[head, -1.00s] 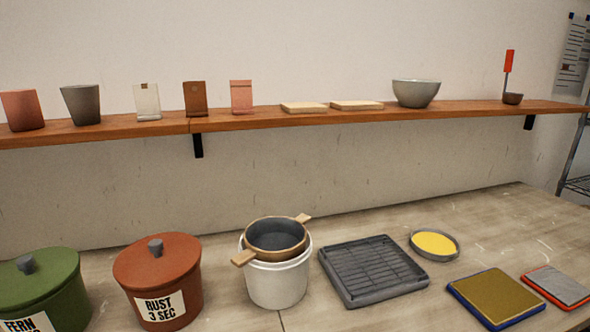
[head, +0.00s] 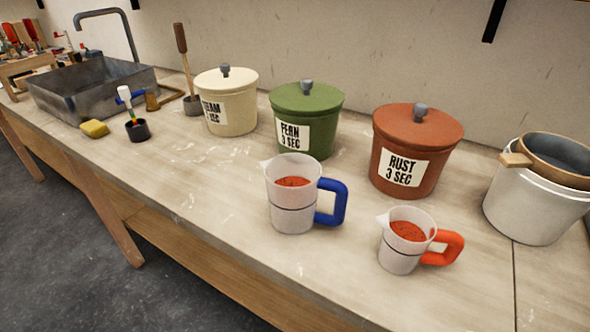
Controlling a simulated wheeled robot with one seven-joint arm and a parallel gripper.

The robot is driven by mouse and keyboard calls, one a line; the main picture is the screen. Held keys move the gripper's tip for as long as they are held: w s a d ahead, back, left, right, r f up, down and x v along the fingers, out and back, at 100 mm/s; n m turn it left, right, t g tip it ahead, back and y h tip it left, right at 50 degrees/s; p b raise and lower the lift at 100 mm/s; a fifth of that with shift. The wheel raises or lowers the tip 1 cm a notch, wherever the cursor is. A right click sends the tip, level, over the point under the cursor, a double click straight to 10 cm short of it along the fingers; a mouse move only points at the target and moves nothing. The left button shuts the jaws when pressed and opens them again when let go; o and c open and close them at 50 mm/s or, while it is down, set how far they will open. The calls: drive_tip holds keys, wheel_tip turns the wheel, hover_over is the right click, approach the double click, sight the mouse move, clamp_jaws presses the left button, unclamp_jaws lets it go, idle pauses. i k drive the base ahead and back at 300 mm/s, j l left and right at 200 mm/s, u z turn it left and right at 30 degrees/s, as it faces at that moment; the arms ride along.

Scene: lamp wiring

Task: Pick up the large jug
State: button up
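The large jug (head: 292,210) stands upright on the bench in the head view. It is a pale translucent jug with a dark line around it, a spout on the left and a blue handle (head: 331,203) on the right. Red-orange material shows inside it. A smaller jug (head: 399,258) with an orange handle stands in front and to the right, also with red-orange contents. The two jugs are apart. My gripper is not in view.
Lidded cream (head: 228,103), green (head: 305,120) and rust (head: 414,152) pots stand behind the jugs. A white bucket (head: 531,208) with a sieve on top is at right. A sink (head: 92,86), yellow sponge (head: 94,128) and brush stand left. Bench left of the large jug is clear.

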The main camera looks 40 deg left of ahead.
sight(294, 182)
drive_tip(key=u, duration=1.1)
